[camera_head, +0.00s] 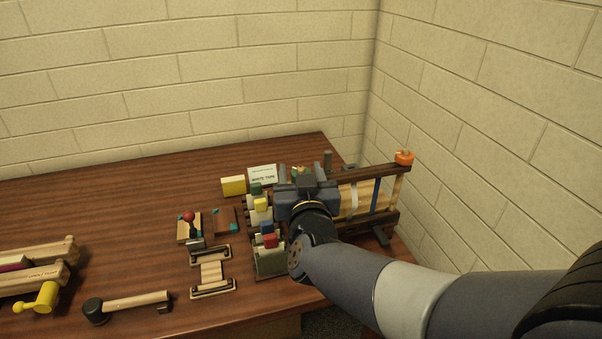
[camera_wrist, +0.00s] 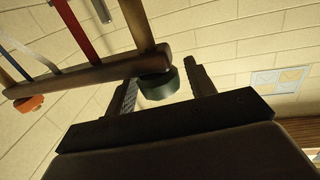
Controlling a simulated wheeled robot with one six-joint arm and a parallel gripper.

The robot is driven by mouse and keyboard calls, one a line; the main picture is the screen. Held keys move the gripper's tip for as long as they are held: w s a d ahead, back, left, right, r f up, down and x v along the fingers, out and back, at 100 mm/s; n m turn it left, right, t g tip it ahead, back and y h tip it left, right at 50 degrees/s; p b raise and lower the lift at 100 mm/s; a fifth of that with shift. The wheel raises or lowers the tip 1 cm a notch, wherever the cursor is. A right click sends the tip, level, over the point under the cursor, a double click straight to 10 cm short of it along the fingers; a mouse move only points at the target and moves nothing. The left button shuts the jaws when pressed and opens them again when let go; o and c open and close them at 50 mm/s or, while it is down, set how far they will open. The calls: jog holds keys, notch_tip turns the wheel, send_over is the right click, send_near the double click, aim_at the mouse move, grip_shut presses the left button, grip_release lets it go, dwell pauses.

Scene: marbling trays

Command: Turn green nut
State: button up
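In the wrist view the dark green nut (camera_wrist: 158,86) sits at the end of a brown wooden bar (camera_wrist: 95,72). My gripper (camera_wrist: 163,76) is open around the nut, with one finger on each side. A gap shows between the nut and the right finger; the left finger is nearer, and I cannot tell whether it touches. In the head view my gripper (camera_head: 298,175) is over the left end of the wooden frame (camera_head: 385,171) and hides most of that end. An orange nut (camera_head: 404,157) is on the frame's far right end; it also shows in the wrist view (camera_wrist: 28,103).
Left of my gripper stand a row of coloured blocks (camera_head: 262,204), a white label card (camera_head: 262,175) and a yellow block (camera_head: 233,186). A wooden handled tool (camera_head: 135,302) lies at the front. Brick walls (camera_head: 470,120) close in behind and right. The table's back left (camera_head: 120,195) is clear.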

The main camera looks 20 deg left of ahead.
jog(key=shift+o, duration=0.5)
jog(key=shift+s, duration=0.1)
jog(key=shift+s+d, duration=0.1)
jog(key=shift+s, duration=0.15)
jog(key=v, duration=1)
